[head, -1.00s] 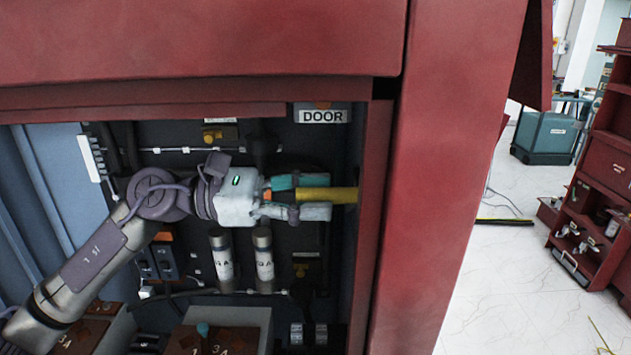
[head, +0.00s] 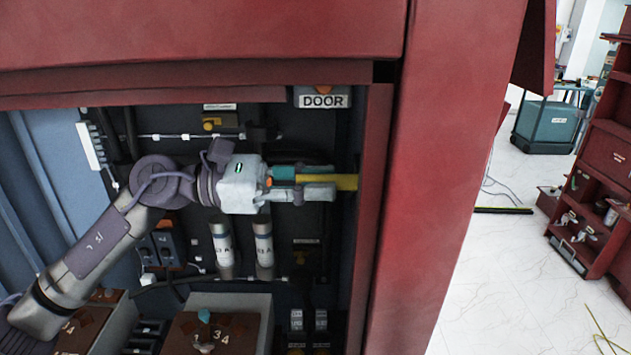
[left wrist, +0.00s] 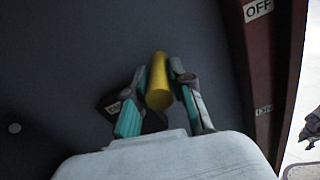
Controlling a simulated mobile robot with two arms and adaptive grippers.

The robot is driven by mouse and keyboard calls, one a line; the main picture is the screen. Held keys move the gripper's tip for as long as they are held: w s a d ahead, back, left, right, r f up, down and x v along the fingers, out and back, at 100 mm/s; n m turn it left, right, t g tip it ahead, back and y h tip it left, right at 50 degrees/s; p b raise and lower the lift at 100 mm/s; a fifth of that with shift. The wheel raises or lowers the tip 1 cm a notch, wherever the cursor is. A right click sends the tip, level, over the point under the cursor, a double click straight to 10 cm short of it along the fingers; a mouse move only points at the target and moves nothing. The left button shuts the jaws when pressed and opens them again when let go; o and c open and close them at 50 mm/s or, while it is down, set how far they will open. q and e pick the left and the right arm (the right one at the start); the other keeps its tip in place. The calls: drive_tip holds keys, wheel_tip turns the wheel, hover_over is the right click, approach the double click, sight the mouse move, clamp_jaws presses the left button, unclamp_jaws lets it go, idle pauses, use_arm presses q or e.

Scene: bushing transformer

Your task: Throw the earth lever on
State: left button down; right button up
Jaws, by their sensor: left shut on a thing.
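The yellow lever (head: 342,182) sticks out level near the right side of the cabinet opening, beside the red frame. My left gripper (head: 312,183) has its fingers shut around the yellow lever. In the left wrist view the lever (left wrist: 159,82) stands between the two fingers, its near end toward the camera. The lever's root is partly hidden by the fingers. An OFF label (left wrist: 258,9) is on the red frame at the upper right of that view, with a smaller, unreadable label (left wrist: 264,109) below it. My right gripper is in neither view.
Two grey cylinders (head: 222,245) stand below my gripper, with brown-topped boxes (head: 225,330) lower down. The red cabinet post (head: 440,180) closes off the right side. Open white floor lies beyond it.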

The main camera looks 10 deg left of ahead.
use_arm(q)
drive_tip(key=s+f+m+b, duration=0.3)
drive_tip(key=f+m+b, duration=0.4)
drive_tip(key=b, duration=1.1)
drive_tip(key=shift+d+f, duration=0.3)
drive_tip(key=shift+f, duration=0.15)
drive_tip(key=c, duration=1)
unclamp_jaws()
drive_tip(key=a, duration=0.4)
drive_tip(key=s+a, duration=0.1)
drive_tip(key=a, duration=0.3)
drive_tip(key=s+a, duration=0.1)
drive_tip(key=a, duration=0.3)
drive_tip(key=shift+s, duration=0.25)
drive_tip(key=shift+d, duration=0.1)
